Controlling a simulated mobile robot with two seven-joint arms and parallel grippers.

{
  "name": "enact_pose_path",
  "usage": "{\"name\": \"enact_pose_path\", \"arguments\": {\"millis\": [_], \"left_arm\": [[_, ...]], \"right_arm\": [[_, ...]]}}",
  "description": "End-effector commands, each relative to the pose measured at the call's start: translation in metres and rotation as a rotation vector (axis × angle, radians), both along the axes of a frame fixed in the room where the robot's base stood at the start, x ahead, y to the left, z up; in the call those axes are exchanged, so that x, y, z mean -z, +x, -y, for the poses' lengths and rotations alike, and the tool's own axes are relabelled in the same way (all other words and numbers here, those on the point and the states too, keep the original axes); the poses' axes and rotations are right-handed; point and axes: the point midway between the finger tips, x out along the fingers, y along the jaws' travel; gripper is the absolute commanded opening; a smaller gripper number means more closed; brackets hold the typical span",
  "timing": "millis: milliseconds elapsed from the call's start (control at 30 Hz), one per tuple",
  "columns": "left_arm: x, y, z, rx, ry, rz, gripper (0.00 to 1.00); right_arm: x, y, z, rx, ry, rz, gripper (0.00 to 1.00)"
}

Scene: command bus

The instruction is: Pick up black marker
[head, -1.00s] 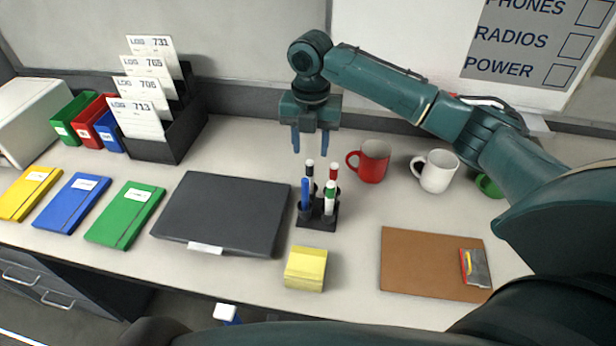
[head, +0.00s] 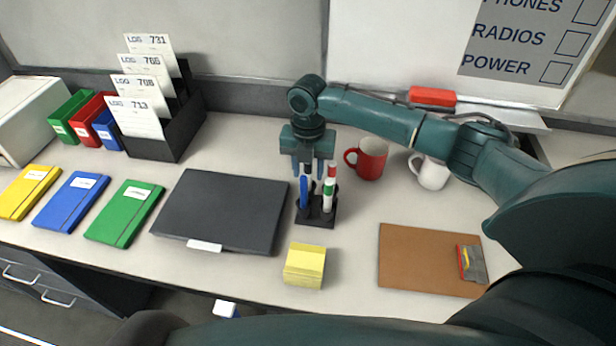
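The black marker (head: 308,183) stands upright in the back left slot of a black marker holder (head: 316,220) in the middle of the desk. Blue, red and green-labelled markers stand close around it in the same holder. My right gripper (head: 308,172) points down over the holder. Its fingers are apart, one on each side of the black marker's upper part, and I see no clear contact. The gripper partly hides the marker's top. My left gripper is not in view.
A red mug (head: 371,160) and a white mug (head: 430,173) stand right of the holder. A dark closed laptop (head: 222,212) lies to its left. A yellow note pad (head: 305,265) is in front, and a brown clipboard (head: 425,262) lies front right.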

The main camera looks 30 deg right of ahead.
Motion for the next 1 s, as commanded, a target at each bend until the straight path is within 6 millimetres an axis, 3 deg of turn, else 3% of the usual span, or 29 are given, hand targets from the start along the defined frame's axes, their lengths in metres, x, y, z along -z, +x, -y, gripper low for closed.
{"name": "enact_pose_path", "arguments": {"millis": [433,767,1000], "left_arm": [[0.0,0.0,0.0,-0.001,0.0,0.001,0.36],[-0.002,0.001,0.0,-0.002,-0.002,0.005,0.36],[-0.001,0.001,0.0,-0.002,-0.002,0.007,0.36]], "right_arm": [[-0.001,0.0,0.0,0.0,0.001,0.001,0.01],[-0.002,0.0,0.0,0.0,0.0,0.001,0.0],[-0.036,0.002,-0.001,0.0,0.002,0.006,0.0]]}}
